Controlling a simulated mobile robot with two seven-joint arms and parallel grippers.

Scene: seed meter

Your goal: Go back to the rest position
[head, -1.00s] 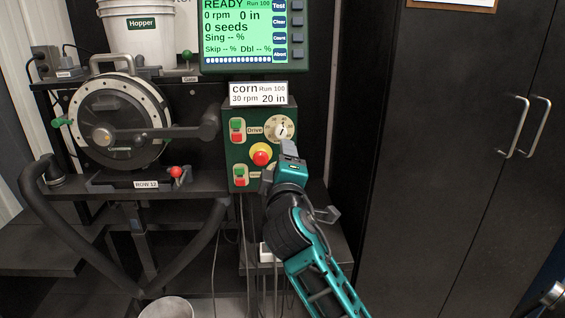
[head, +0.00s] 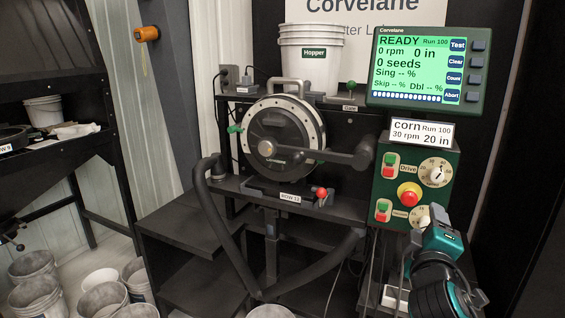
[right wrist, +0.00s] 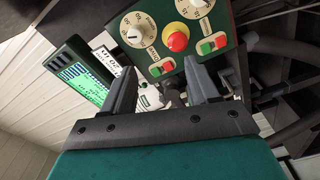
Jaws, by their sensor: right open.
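My right gripper (head: 418,226) is at the lower right in the head view, in front of the lower part of the green control box (head: 441,165). In the right wrist view, its two dark fingers (right wrist: 157,90) stand apart with nothing between them. The box, with its dials, red button (right wrist: 177,42) and green and red switches, lies beyond the fingertips. The wrist hides part of the lower dial (head: 419,215) in the head view. My left gripper is in neither view.
The seed meter (head: 284,140) with its hoses stands left of the box. The monitor (head: 425,72) above reads READY, 0 rpm. A corn card (head: 422,131) sits on the box. A white Hopper bucket (head: 311,60) is behind. Several buckets (head: 36,298) stand on the floor at lower left.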

